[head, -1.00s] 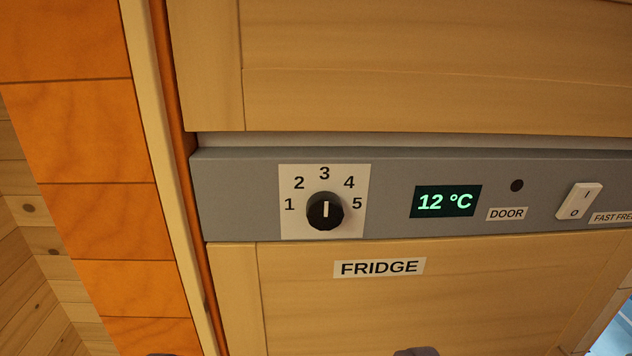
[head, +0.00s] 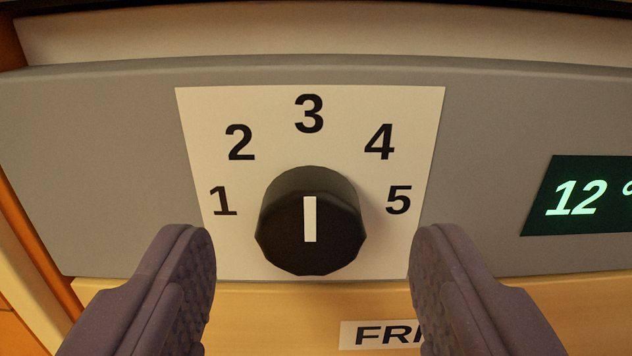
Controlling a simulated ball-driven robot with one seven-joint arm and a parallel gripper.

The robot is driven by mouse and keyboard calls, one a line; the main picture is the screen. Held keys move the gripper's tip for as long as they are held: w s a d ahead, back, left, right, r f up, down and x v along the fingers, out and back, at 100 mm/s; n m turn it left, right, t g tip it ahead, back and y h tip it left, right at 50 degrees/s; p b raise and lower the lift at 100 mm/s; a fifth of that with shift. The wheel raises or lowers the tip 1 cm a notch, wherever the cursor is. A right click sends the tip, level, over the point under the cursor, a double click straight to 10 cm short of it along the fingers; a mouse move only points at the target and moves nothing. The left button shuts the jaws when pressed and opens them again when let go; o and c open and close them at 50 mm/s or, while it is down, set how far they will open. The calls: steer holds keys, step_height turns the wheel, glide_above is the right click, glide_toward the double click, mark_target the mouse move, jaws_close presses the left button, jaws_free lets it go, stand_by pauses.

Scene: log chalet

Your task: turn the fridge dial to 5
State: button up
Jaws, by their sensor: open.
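The fridge dial (head: 310,222) is a black knob with a white pointer line. The pointer stands upright, toward the 3. Behind it is a white scale plate (head: 310,145) with the numbers 1 to 5 in an arc; the 5 (head: 398,200) is at the right. My gripper (head: 312,245) is open, one dark ridged finger at the left of the dial and one at the right. In the picture there is a gap between each finger and the knob. I cannot tell how far the fingertips are from the panel.
The grey panel (head: 110,160) carries a green-lit display (head: 585,197) at the right, showing 12, partly cut off. Below is a wooden front with a FRIDGE label (head: 375,334), partly hidden by my right finger. A wooden edge (head: 25,215) is at the far left.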

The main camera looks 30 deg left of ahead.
steer(key=shift+x, duration=0.95)
steer(key=c, duration=1)
steer(key=shift+c, duration=0.2)
